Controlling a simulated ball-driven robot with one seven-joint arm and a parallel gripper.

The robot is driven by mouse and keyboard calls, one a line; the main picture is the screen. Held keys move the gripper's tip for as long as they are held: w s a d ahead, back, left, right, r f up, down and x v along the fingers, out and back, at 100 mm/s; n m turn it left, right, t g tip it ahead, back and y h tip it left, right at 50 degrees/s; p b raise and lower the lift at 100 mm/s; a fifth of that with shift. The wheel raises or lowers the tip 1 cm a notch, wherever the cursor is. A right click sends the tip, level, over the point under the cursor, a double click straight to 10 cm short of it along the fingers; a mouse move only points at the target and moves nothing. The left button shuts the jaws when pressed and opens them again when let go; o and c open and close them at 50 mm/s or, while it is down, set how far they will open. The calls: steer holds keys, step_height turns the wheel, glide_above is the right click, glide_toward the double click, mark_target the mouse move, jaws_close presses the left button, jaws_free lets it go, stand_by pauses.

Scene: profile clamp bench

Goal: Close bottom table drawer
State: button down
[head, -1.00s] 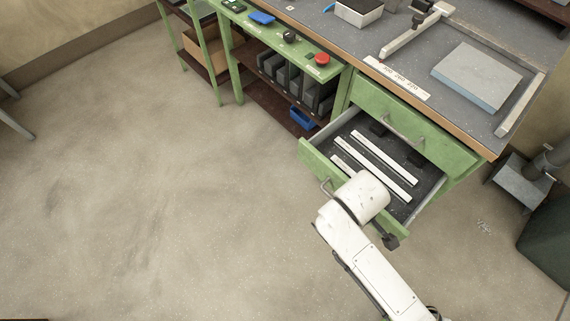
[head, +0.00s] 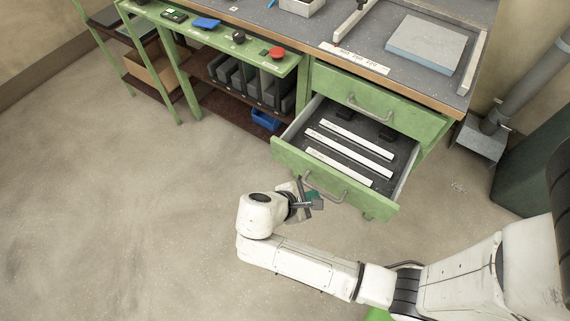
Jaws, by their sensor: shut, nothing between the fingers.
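The bottom drawer (head: 362,198) of the green table stands pulled out, with its green front panel facing me. White profile strips (head: 348,138) and some dark blocks lie inside it. A grey bar handle (head: 322,190) sits on its front. My gripper (head: 312,200) is shut and empty, close in front of the handle; I cannot tell whether it touches it. The gripper partly covers the left part of the drawer front. The upper drawer (head: 395,113) is shut.
The table top (head: 330,30) carries a grey-blue block (head: 427,44) inside a frame. A green side bench (head: 225,36) with a red button (head: 277,53) stands at left. A blue bin (head: 265,118) sits below it. A grey pipe (head: 520,85) stands at right. The floor at left is clear.

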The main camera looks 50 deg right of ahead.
steer(key=w+a+r+n+t+h+b, duration=0.2)
steer(key=w+a+n+t+h+b, duration=0.15)
steer(key=w+a+n+h, duration=0.6)
glide_toward(295, 155)
steer(key=shift+y, duration=0.45)
steer(key=d, duration=0.4)
steer(key=d+r, duration=0.1)
steer(key=d, duration=0.2)
steer(key=shift+r+b, duration=0.1)
steer(key=shift+b, duration=0.25)
